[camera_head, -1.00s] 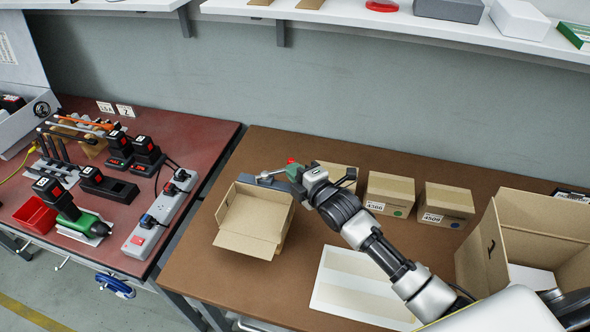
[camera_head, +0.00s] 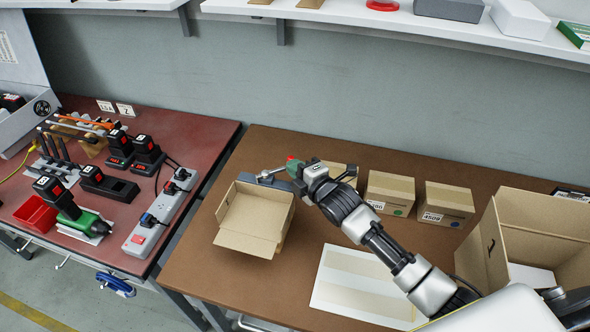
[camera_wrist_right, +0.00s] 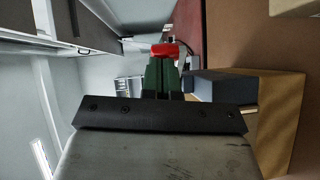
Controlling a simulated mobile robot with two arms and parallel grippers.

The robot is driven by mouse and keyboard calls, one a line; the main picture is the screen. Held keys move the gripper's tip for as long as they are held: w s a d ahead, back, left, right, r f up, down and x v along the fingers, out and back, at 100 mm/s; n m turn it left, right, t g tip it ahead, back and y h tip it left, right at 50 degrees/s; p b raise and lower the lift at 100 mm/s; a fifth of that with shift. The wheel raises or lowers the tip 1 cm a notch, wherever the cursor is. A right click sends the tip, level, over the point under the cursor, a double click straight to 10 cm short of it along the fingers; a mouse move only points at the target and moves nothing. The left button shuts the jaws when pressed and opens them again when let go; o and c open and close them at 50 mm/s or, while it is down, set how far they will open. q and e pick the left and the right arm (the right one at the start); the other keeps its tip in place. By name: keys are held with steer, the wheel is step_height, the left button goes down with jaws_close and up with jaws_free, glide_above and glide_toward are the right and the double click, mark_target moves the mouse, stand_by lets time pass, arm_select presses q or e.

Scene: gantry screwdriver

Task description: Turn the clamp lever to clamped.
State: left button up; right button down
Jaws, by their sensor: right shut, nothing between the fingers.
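The clamp's grey metal part (camera_head: 270,180) stands at the back edge of the open cardboard box on the brown bench. A red knob (camera_head: 291,159), apparently the lever's end, shows just beyond my right gripper (camera_head: 296,172). In the right wrist view the red piece (camera_wrist_right: 166,50) lies at the tips of my right gripper's green fingers (camera_wrist_right: 162,75). The fingers are together with nothing between them. I cannot tell whether they touch the red piece. The lever's pivot is partly hidden by my gripper. My left gripper is not in view.
The open box (camera_head: 245,241) stands just in front of the clamp. Small closed cartons (camera_head: 390,191) stand to the right, and a large open carton (camera_head: 520,225) at far right. A white panel (camera_head: 350,285) lies on the bench. The red bench (camera_head: 120,215) at left holds tools.

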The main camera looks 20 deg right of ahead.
steer(key=w, duration=0.3)
steer(key=shift+w+d, duration=0.1)
steer(key=shift+d, duration=0.2)
steer(key=x, duration=0.3)
steer(key=shift+w+d+r+b, duration=0.1)
steer(key=shift+w+r+b, duration=0.05)
steer(key=shift+b, duration=0.2)
steer(key=shift+r, duration=0.1)
stand_by(0.4)
steer(key=p+v, duration=0.6)
steer(key=v, duration=0.6)
steer(key=shift+p, duration=0.3)
